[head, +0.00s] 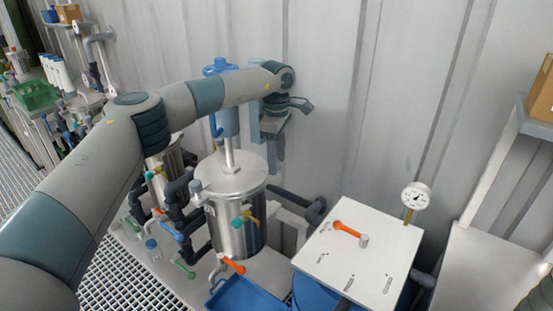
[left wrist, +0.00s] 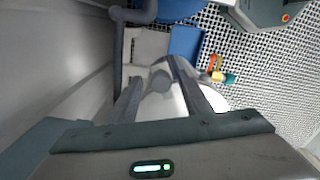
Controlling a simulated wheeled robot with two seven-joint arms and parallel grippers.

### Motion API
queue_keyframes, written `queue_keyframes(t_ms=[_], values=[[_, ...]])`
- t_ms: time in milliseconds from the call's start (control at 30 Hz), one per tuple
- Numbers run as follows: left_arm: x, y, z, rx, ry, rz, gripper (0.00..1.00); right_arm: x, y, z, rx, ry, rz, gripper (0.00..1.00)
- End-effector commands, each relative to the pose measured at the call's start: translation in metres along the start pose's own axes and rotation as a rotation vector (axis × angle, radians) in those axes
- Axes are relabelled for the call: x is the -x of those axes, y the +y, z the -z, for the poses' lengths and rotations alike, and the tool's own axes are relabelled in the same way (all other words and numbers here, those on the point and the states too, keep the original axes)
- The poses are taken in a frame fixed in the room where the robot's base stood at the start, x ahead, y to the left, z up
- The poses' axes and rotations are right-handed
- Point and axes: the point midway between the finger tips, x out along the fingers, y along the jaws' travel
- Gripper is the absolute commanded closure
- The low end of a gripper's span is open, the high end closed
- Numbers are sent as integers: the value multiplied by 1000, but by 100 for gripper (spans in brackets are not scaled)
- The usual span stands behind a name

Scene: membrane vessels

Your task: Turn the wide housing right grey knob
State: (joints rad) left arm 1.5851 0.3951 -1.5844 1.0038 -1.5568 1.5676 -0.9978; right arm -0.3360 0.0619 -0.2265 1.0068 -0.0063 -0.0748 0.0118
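The wide steel housing (head: 234,215) stands upright left of centre in the head view, with a flat lid and a pale central post. Its pale lid (left wrist: 213,98) is partly seen behind the fingers in the left wrist view. I cannot make out the right grey knob for certain; a rounded grey part (left wrist: 161,78) shows between the fingertips. My left gripper (head: 276,168) hangs fingers-down behind and right of the housing's post, near the wall. In the left wrist view my left gripper (left wrist: 154,75) has its fingers spread apart. My right gripper is not in view.
A white-topped stand (head: 335,262) with an orange handle (head: 347,229) and a pressure gauge (head: 416,196) are to the right. A blue tray (head: 245,296) lies in front. The corrugated wall (head: 345,100) is close behind my gripper.

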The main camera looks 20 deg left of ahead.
Motion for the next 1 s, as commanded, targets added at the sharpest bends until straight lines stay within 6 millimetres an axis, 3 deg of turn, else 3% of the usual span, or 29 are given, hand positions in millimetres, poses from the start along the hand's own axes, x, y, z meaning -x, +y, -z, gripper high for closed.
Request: queue_keyframes(t_ms=[267,467,767,1000], values=[[0,0,0,0,0,2,55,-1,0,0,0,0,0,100],[13,0,0,0,0,1,55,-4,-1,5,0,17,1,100],[63,0,0,0,0,-1,55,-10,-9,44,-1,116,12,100],[112,0,-1,1,0,-2,55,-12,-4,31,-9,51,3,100]])
